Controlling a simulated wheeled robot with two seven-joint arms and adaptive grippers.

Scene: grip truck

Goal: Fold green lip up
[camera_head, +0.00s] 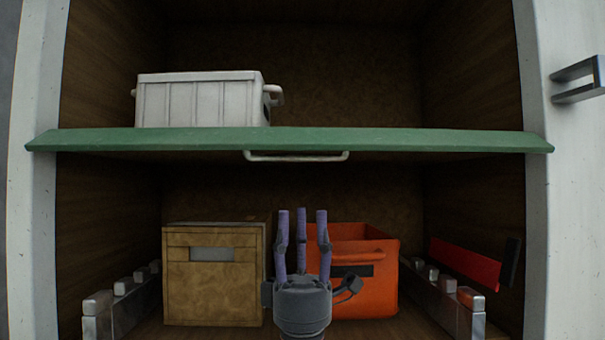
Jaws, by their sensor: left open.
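The green lip (400,140) runs across the full width of the truck shelf's front edge, sticking out toward me with its top face showing. A light metal handle (296,157) hangs under its front edge near the middle. My left gripper (301,212) is in the lower middle, its purple fingers pointing up, spread apart and empty. The fingertips show below the handle in the picture, apart from it. My right gripper is not in view.
A white crate (200,102) stands on the shelf at left. Below are a brown box (212,285) and an orange bin (370,290), partly behind my gripper. Metal racks (125,305) flank them, with a red object (465,262) at right. The upper right shelf space is clear.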

